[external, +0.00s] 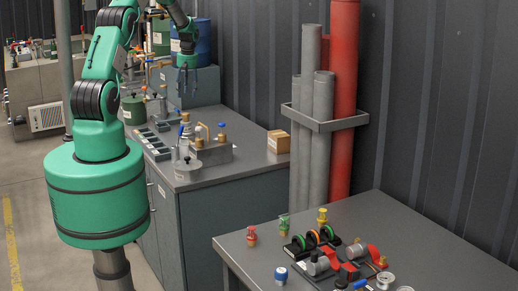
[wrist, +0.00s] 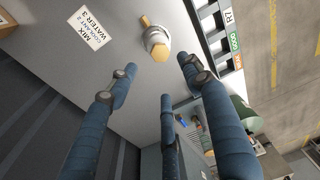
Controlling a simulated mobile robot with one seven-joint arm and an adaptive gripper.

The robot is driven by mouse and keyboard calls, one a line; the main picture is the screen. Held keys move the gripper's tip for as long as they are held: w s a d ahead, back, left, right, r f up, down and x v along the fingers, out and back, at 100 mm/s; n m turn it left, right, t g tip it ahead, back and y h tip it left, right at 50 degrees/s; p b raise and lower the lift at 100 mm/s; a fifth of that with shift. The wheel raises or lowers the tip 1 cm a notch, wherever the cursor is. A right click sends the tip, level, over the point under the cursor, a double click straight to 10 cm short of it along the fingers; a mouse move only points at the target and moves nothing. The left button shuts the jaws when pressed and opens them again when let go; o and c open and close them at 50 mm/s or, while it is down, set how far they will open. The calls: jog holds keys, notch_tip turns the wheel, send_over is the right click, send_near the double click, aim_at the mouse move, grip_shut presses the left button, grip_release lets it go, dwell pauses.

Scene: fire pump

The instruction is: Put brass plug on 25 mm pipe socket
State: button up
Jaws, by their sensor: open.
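My gripper (external: 187,72) hangs over the far part of the grey workbench in the external view. In the wrist view, its three dark blue fingers (wrist: 160,78) are spread open with nothing between them. A tan, brass-coloured piece (wrist: 160,54) with a grey metal ring lies beyond the fingertips, apart from them. I cannot tell whether it is the brass plug or part of another fitting. Brass-coloured pieces (external: 221,131) also stand on a grey block on the bench in the external view. I cannot tell which part is the 25 mm pipe socket.
A white label (wrist: 92,27) about coolant and water mix is on the grey surface. A tray with compartments (external: 152,142) lies along the bench's left edge. A cardboard box (external: 278,141) and tall pipes (external: 322,120) stand right. A second table (external: 375,215) in front holds several parts.

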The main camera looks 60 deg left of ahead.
dwell(0.3)
jog(key=w+d+r+m+t, duration=0.1)
jog(key=w+d+r+m, duration=0.1)
jog(key=d+r, duration=0.7)
jog(key=w+d+r+m, duration=0.2)
jog(key=d+r+m, duration=0.1)
jog(key=d+r, duration=0.5)
jog(key=s+d+r+m+t, duration=0.1)
jog(key=d+r+m, duration=0.1)
jog(key=d+r, duration=0.5)
jog(key=s+d+r+m+t, duration=0.15)
jog(key=d+r, duration=0.35)
jog(key=d, duration=0.5)
jog(key=s+d+r+m, duration=0.3)
jog(key=s+d, duration=0.3)
jog(key=d, duration=0.3)
jog(key=s+d+r+m, duration=0.35)
jog(key=s+d, duration=0.25)
jog(key=d, duration=0.3)
jog(key=s+d+f+m+t+h, duration=0.1)
jog(key=s+d+m, duration=0.4)
jog(key=s+d, duration=0.6)
jog(key=s+t, duration=0.1)
jog(key=s, duration=0.3)
jog(key=shift+s+d+f, duration=0.15)
jog(key=shift+s+d, duration=0.05)
jog(key=shift+d, duration=0.2)
jog(key=shift+f+t, duration=0.15)
jog(key=shift+t, duration=0.1)
